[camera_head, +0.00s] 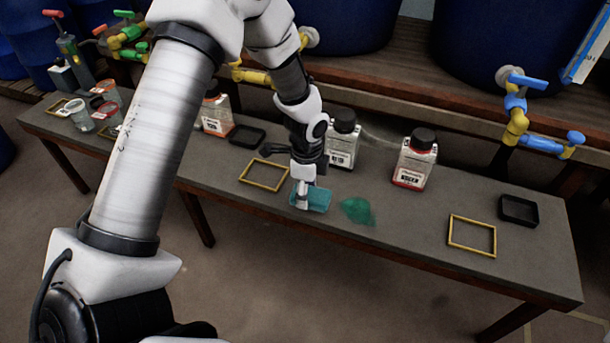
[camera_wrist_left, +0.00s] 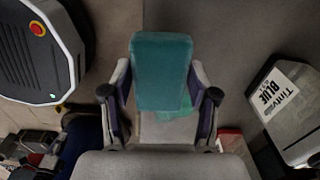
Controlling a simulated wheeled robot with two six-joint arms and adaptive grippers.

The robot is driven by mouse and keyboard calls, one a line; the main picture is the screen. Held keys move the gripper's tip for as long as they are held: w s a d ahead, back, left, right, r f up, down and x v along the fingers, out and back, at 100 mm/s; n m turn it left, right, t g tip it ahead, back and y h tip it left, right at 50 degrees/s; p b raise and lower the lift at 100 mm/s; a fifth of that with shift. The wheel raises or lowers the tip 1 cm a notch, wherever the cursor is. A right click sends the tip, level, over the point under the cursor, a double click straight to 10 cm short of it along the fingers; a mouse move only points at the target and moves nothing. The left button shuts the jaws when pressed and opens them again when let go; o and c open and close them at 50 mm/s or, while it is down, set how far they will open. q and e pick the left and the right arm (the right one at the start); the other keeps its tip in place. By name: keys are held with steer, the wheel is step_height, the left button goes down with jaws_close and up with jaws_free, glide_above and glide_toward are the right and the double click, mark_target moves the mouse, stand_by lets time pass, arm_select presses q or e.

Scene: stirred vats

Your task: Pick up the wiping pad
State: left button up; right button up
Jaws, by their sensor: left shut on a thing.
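The wiping pad (camera_head: 317,200) is a teal block at the front edge of the bench in the head view. My left gripper (camera_head: 302,196) reaches down over the bench and is shut on it. In the left wrist view the pad (camera_wrist_left: 161,70) sits between the two fingers, which press its sides. I cannot tell whether the pad touches the bench top or is just above it. My right gripper is not in view.
A green patch (camera_head: 357,210) lies on the bench (camera_head: 400,215) right of the pad. Bottles with black caps (camera_head: 343,145) (camera_head: 415,160) stand behind. Yellow frames (camera_head: 264,175) (camera_head: 472,236) and a black tray (camera_head: 518,210) lie on the bench. Valves (camera_head: 530,125) jut out at the back right.

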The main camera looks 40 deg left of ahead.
arm_select(q)
steer(key=s+d+r+p, duration=0.1)
steer(key=s+d+p, duration=0.5)
steer(key=s+p, duration=0.2)
steer(key=shift+d, duration=0.35)
steer(key=shift+o, duration=0.8)
steer(key=shift+s, duration=0.1)
steer(key=shift+c, duration=1.2)
steer(key=shift+s, duration=0.1)
